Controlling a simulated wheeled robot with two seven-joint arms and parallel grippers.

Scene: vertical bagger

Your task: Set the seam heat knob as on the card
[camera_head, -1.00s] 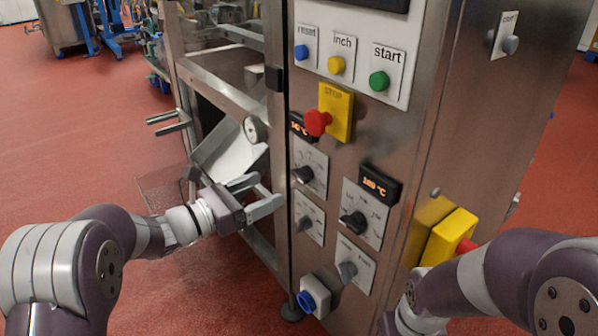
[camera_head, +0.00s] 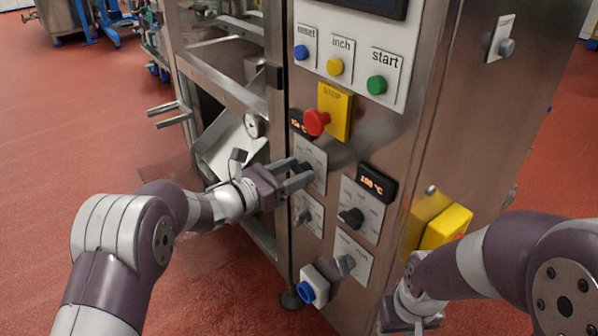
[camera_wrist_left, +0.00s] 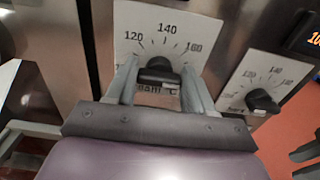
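The seam heat knob (camera_wrist_left: 159,70) is black, on a white plate (camera_wrist_left: 165,22) marked 120, 140 and 160 with "seam °C" partly hidden below. In the left wrist view the two fingers of my left gripper (camera_wrist_left: 160,80) stand on either side of the knob, with a small gap showing at each side. In the head view my left gripper (camera_head: 299,174) is at this upper left dial plate (camera_head: 313,155) and largely covers the knob. The small display (camera_head: 301,125) above it is partly hidden and hard to read. My right gripper (camera_head: 412,312) is low at the right, its fingers unclear.
Another black knob (camera_head: 352,217) with its own dial is to the right, under a display (camera_head: 377,183) that seems to read 180 °C. Two grey knobs (camera_head: 304,216) (camera_head: 346,264) sit lower. A red stop button (camera_head: 317,122) projects above. A blue knob (camera_head: 307,291) is at the bottom.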

